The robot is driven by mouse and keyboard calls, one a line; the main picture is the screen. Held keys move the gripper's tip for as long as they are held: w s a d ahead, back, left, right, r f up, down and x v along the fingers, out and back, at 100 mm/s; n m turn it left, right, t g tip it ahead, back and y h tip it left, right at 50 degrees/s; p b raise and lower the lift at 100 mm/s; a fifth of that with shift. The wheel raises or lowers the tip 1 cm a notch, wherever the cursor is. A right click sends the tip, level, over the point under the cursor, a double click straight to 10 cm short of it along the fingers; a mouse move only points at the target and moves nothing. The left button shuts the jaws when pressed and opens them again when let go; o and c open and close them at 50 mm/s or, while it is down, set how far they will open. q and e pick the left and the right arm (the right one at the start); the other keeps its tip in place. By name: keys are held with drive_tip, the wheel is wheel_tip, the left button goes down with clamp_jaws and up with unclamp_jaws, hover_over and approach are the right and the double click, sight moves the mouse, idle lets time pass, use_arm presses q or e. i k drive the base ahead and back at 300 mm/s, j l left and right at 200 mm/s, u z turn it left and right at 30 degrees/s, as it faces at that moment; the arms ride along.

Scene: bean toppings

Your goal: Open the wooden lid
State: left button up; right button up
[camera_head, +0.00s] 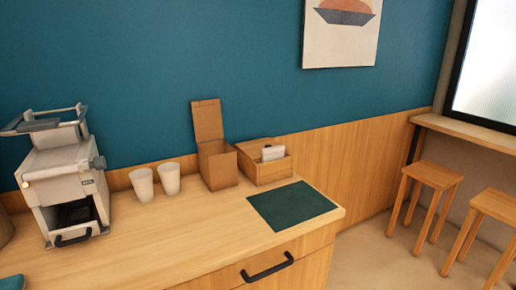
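A brown wooden box (218,168) stands on the counter against the wall. Its wooden lid (207,121) stands up from the box's back edge, leaning slightly left, so the box is open at the top. What is inside the box cannot be seen. Neither of my grippers shows in the head view.
The counter (190,225) is clear in front of the box. A white machine (66,180) and two white cups (142,185) (169,179) stand left. A wooden holder (265,172) touches or nearly touches the box on the right. A dark green mat (291,206) lies in front.

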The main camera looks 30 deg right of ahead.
sight(253, 149)
drive_tip(key=i+l, duration=0.15)
drive_tip(key=l, duration=0.25)
drive_tip(key=i+l+z, duration=0.15)
drive_tip(key=l, duration=0.25)
drive_tip(key=i+l, duration=0.15)
drive_tip(key=l, duration=0.2)
